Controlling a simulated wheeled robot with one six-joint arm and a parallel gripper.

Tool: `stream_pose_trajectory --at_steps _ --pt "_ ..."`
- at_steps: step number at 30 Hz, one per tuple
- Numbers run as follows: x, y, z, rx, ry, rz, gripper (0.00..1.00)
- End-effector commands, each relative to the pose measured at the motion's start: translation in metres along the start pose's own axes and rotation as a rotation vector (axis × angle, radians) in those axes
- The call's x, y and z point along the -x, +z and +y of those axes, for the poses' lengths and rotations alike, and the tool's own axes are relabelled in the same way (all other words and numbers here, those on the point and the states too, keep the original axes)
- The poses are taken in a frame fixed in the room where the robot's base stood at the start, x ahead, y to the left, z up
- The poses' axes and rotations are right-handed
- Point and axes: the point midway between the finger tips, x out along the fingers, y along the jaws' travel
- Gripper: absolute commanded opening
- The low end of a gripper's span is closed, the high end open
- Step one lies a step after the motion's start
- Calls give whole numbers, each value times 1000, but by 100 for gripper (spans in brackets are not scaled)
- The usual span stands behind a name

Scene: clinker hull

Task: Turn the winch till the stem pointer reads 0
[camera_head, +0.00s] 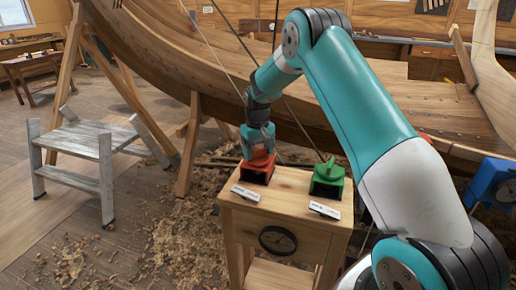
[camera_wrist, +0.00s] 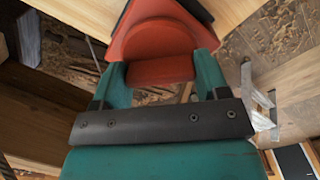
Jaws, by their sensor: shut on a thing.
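A red winch (camera_head: 257,170) sits on the left of a wooden stand's top (camera_head: 290,188). My gripper (camera_head: 258,150) reaches it from above. In the wrist view my gripper (camera_wrist: 160,75) has its two teal fingers on either side of a red block-like part of the winch (camera_wrist: 160,68), shut on it. A green winch (camera_head: 327,180) stands to the right on the same stand, apart from my gripper. A round dark dial (camera_head: 278,240) is on the stand's front; its pointer is too small to read. White labels lie before the red winch (camera_head: 245,193) and the green winch (camera_head: 324,210).
A blue winch-like thing (camera_head: 492,183) is at the right edge, beyond my arm. The wooden hull (camera_head: 180,60) on props fills the back. A grey step stool (camera_head: 90,150) stands at left. Wood shavings (camera_head: 180,235) cover the floor around the stand. Thin ropes run up from the winches.

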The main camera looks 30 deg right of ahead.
Motion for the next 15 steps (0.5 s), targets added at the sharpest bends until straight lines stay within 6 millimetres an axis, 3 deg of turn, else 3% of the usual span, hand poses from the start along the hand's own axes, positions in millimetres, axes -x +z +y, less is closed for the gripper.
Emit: stream_pose_trajectory --at_steps 15 --pt "2 -2 0 -203 1 6 44"
